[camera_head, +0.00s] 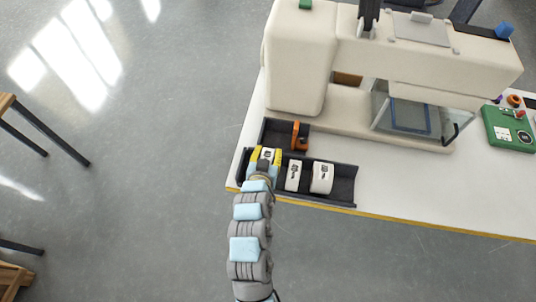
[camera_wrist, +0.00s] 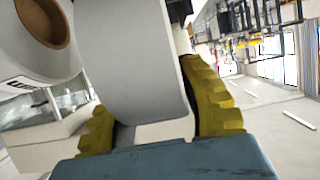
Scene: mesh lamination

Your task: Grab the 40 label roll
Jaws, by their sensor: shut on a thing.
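My gripper (camera_head: 265,159), with yellow fingers, is shut on a white label roll (camera_wrist: 130,65) at the left end of the dark tray (camera_head: 341,198). The roll fills the space between the two fingers in the wrist view. Its printed number is too small to read, and I cannot tell whether it still rests on the tray floor. Two more white label rolls stand in the tray to the right: a narrow one (camera_head: 293,175) and a wider one (camera_head: 322,178). A roll with a brown core (camera_wrist: 47,22) is close beside the held one in the wrist view.
An orange tape-like item (camera_head: 299,136) sits in the tray's back section. A large cream machine (camera_head: 300,60) stands just behind the tray. A green device (camera_head: 508,128) is at the far right of the white table (camera_head: 430,196). The table's yellow front edge is close to the tray.

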